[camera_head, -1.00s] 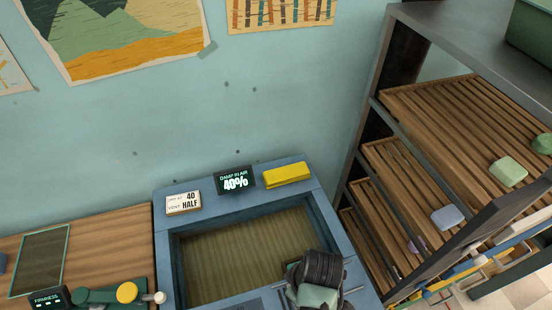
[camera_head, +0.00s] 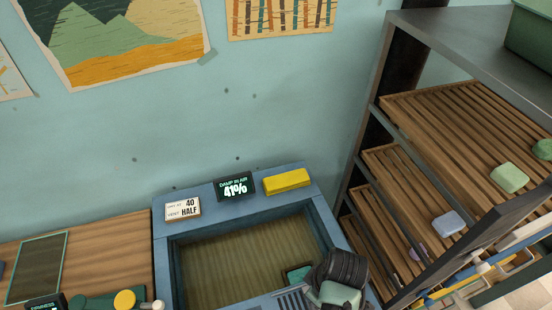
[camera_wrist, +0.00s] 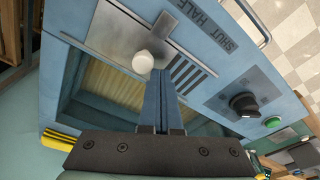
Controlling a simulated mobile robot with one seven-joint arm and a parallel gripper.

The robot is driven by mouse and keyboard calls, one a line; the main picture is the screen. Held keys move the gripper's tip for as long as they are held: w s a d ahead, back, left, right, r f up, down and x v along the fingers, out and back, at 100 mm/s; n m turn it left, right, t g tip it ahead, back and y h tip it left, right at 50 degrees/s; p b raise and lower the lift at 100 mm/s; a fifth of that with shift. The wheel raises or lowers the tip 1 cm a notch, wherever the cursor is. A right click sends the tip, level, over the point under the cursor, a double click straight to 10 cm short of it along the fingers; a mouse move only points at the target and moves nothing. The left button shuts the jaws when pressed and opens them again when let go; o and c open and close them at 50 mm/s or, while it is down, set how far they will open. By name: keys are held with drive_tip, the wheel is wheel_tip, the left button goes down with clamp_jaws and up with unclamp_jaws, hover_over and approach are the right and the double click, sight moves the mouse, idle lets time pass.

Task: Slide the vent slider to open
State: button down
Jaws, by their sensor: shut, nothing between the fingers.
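The vent slider is a grey metal plate (camera_wrist: 125,38) with a round white knob (camera_wrist: 143,62) on the blue cabinet, seen in the wrist view. Dark vent slots (camera_wrist: 185,73) show beside the plate, uncovered. Labels SHUT and HALF (camera_wrist: 208,25) are printed alongside; no OPEN label is readable. My gripper (camera_wrist: 164,74) is shut and empty, its fingertips just right of the knob; I cannot tell whether they touch. In the head view my gripper's dark wrist (camera_head: 342,268) covers the knob, and part of the slots (camera_head: 290,299) shows to its left.
A card (camera_head: 183,209) reads 40 and VENT HALF. The damp-in-air display (camera_head: 235,187) reads 41%. A yellow block (camera_head: 287,181) lies on the cabinet's back rim. A dark dial (camera_wrist: 243,104) and green button (camera_wrist: 272,122) sit beside the vent. A slatted rack (camera_head: 400,205) stands close at right.

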drive_tip(key=shift+w+d, duration=0.25)
drive_tip(key=shift+d, duration=0.45)
drive_tip(key=shift+w+d, duration=0.2)
drive_tip(key=shift+d, duration=0.5)
wheel_tip(320, 180, up, 9)
drive_tip(key=a+p, duration=0.1)
drive_tip(key=p, duration=0.8)
drive_tip(key=shift+s, duration=0.2)
drive_tip(key=shift+a, duration=0.1)
